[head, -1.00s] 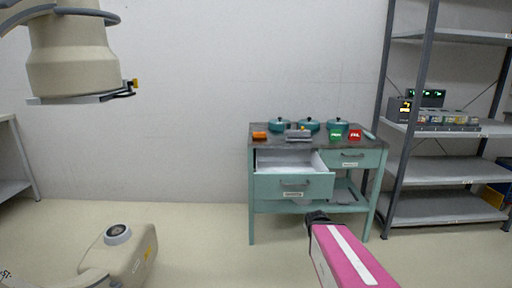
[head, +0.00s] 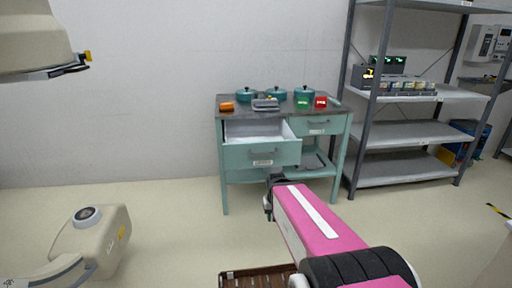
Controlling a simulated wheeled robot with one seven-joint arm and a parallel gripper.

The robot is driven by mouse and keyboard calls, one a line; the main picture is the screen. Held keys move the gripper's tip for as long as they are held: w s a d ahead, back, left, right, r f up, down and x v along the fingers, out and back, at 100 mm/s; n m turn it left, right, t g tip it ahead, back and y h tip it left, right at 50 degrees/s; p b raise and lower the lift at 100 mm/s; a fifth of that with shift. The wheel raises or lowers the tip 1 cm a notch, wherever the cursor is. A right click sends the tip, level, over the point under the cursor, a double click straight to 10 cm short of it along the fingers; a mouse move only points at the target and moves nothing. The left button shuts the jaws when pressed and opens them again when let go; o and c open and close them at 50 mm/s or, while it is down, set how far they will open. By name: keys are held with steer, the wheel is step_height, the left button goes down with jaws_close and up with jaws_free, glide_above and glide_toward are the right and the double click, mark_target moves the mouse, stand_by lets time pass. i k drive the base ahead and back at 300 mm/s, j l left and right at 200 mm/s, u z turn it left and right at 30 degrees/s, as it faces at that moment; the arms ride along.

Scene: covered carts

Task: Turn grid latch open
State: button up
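No latch can be made out in the head view. A brown slatted or grid-like object (head: 240,278) shows at the bottom edge, mostly cut off by the frame and my arm; I cannot tell whether it carries a latch. My pink arm reaches forward from the lower right. Its dark far end, which looks like my gripper (head: 270,192), is in front of the teal cart, seen small, and its fingers cannot be made out. I see nothing held in it.
The teal cart (head: 225,155) has its left drawer (head: 262,153) pulled out; lidded pots and small coloured boxes stand on top. A grey shelf rack (head: 405,135) stands right of it. A beige machine (head: 90,240) is at lower left. Floor between is clear.

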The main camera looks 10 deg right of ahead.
mark_target(87, 55)
steer(key=u, duration=1.4)
